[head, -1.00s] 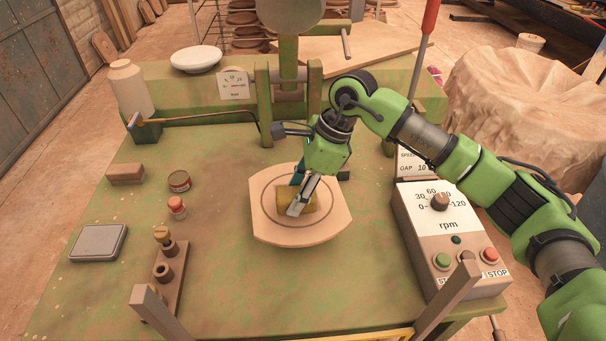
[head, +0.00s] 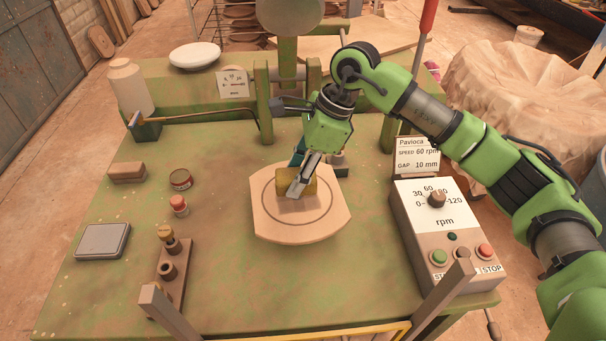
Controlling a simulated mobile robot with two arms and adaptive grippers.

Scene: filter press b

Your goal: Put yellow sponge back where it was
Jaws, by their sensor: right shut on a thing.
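The yellow sponge (head: 311,186) is a small dull-yellow block over the round wooden board (head: 320,228), towards its back half. My right gripper (head: 297,188) is shut on the sponge from above. One metal finger shows across the sponge's front; the other is hidden. The sponge looks raised slightly above the board, with its lower edge close to the surface. My left gripper is not in the head view.
A speed box (head: 440,228) with a knob and buttons stands to the right, a card (head: 417,155) behind it. At left are a brown block (head: 127,172), a tin (head: 181,180), a red-capped jar (head: 179,205), a grey plate (head: 102,241) and a peg rack (head: 172,275).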

